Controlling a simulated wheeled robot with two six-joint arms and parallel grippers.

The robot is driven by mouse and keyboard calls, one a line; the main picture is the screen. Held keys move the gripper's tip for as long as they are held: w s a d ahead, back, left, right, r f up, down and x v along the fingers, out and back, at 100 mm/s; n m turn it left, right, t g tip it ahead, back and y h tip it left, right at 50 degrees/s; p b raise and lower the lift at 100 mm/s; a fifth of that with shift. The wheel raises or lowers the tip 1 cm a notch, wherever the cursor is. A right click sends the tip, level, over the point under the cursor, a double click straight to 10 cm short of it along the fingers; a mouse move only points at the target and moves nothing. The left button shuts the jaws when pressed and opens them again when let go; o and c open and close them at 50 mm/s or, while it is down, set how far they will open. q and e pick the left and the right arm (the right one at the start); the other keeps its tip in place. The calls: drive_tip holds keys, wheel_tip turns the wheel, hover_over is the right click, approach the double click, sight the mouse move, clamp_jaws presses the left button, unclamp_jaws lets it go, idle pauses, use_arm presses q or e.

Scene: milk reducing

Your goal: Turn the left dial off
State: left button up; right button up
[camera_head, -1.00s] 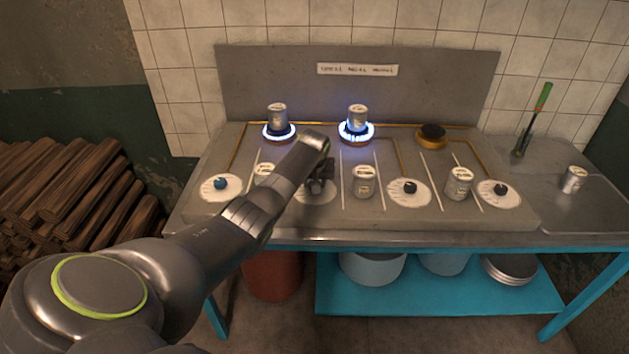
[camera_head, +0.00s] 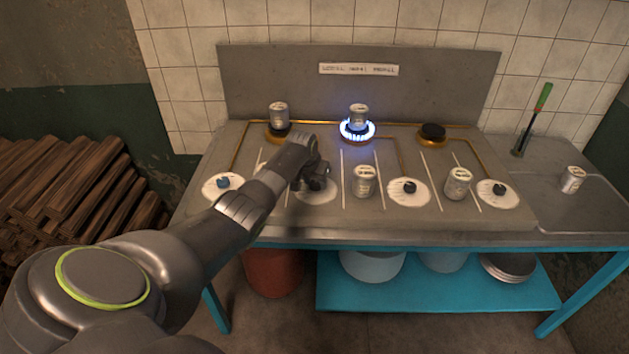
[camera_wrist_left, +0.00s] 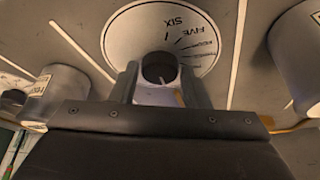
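My left gripper (camera_head: 314,182) is over the second dial from the left (camera_head: 317,197), whose knob it hides in the head view. In the left wrist view the fingers (camera_wrist_left: 159,85) stand on both sides of the dark round knob (camera_wrist_left: 158,68), close against it, above the white dial face (camera_wrist_left: 205,48) with printed words. The middle burner (camera_head: 357,138) burns blue under another can (camera_head: 359,115). My right gripper is not visible.
Cans stand between the dials, one (camera_head: 365,181) just right of my gripper and one (camera_head: 458,183) farther right. Two more dials (camera_head: 410,198) (camera_head: 499,200) lie to the right. The right burner (camera_head: 432,136) is unlit and empty. A green-handled tool (camera_head: 542,98) leans at the right.

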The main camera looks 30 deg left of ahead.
use_arm(q)
drive_tip(key=o, duration=0.3)
drive_tip(key=a+v, duration=0.1)
drive_tip(key=v, duration=1.6)
drive_tip(key=shift+d+r, duration=0.2)
drive_tip(key=shift+d, duration=0.3)
drive_tip(key=shift+s, duration=0.1)
